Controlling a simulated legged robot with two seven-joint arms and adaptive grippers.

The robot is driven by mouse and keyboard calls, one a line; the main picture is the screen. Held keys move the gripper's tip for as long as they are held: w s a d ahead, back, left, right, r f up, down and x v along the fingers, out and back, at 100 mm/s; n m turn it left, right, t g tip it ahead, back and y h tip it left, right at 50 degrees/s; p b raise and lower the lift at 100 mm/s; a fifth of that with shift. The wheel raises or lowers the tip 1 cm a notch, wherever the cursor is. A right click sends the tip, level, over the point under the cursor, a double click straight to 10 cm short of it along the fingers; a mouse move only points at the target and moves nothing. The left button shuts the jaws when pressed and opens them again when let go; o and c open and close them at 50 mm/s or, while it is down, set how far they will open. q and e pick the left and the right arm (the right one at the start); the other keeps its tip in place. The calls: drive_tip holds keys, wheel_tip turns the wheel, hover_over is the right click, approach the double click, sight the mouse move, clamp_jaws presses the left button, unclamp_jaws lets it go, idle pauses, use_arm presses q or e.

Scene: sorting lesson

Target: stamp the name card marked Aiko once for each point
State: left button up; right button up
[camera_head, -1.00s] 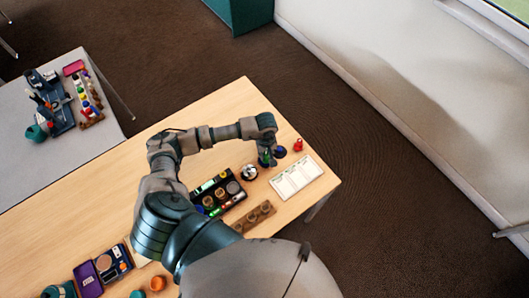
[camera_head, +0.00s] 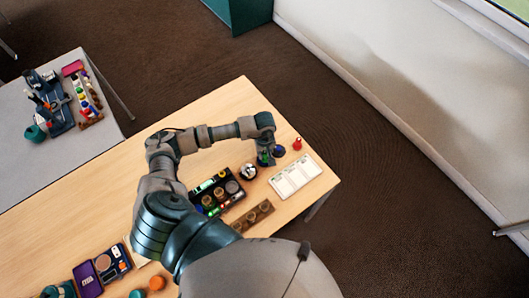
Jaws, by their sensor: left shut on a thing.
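A white card sheet (camera_head: 296,177) with several printed columns lies flat at the table's right end. Its writing is too small to read, so I cannot tell which part is marked Aiko. My left gripper (camera_head: 264,153) reaches over from the left and is shut on a small green thing (camera_head: 263,159), probably a stamp, just left of the sheet's upper corner. I cannot tell whether it touches the table. A dark blue piece (camera_head: 279,151) and a red piece (camera_head: 298,144) stand beyond the sheet. My right gripper is not in view.
A black tray (camera_head: 229,203) of small coloured items and a brown wooden holder (camera_head: 252,216) with round holes lie left of the sheet. A round black-and-white thing (camera_head: 248,172) stands near the gripper. A purple case (camera_head: 88,281) lies bottom left. The table's middle (camera_head: 100,200) is clear.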

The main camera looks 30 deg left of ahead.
use_arm(q)
drive_tip(key=r, duration=0.1)
drive_tip(key=r+p, duration=0.1)
drive_tip(key=r, duration=0.1)
drive_tip(key=r+p, duration=0.1)
drive_tip(key=shift+a+r, duration=0.3)
drive_tip(key=shift+r, duration=0.1)
drive_tip(key=shift+d+r+p, duration=0.15)
drive_tip(key=shift+r+p, duration=0.55)
drive_tip(key=shift+r, duration=0.3)
